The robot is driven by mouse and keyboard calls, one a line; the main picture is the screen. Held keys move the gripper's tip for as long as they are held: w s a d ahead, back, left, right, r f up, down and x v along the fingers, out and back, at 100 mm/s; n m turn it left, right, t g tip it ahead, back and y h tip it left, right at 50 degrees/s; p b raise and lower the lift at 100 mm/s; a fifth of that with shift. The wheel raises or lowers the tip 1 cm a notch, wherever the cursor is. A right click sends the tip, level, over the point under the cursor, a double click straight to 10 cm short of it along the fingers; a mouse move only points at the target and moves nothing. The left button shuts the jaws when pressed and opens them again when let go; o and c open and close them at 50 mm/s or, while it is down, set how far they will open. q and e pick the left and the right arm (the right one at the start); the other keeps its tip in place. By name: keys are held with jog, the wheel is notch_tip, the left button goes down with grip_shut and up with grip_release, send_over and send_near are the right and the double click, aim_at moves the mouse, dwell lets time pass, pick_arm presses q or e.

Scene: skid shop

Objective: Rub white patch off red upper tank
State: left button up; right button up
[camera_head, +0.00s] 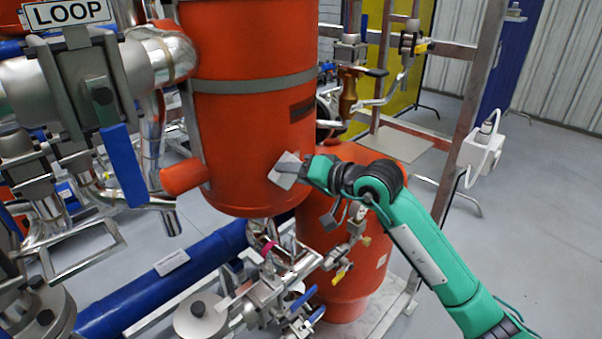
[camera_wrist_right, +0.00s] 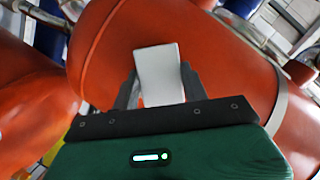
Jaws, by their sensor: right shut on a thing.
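The red upper tank (camera_head: 240,130) hangs upright in the middle of the head view, with a grey band around it. My right gripper (camera_head: 293,169) is at the tank's lower right side, shut on a white pad (camera_head: 283,178). In the right wrist view, the white pad (camera_wrist_right: 160,72) stands between the two dark fingers, in front of the red tank surface (camera_wrist_right: 215,60). The pad appears at or very near the tank wall; exact contact cannot be told. No separate white patch can be made out; the pad and fingers cover part of the wall. My left gripper is out of view.
A lower red tank (camera_head: 340,275) stands below. Steel pipes and a blue-handled valve (camera_head: 122,165) crowd the left. Small valves (camera_head: 275,290) sit under the upper tank. A grey frame post (camera_head: 470,110) with a white box (camera_head: 480,152) stands right. Floor is free at far right.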

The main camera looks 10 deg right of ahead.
jog(key=shift+s+f+b, duration=0.2)
jog(key=shift+s+b, duration=0.3)
jog(key=shift+b, duration=0.1)
jog(key=s, duration=0.1)
jog(key=s+d+b, duration=0.1)
jog(key=s, duration=0.1)
jog(key=s+d+b, duration=0.1)
jog(key=shift+s+d+r, duration=0.1)
jog(key=shift+s+r, duration=0.05)
jog(key=shift+r, duration=0.05)
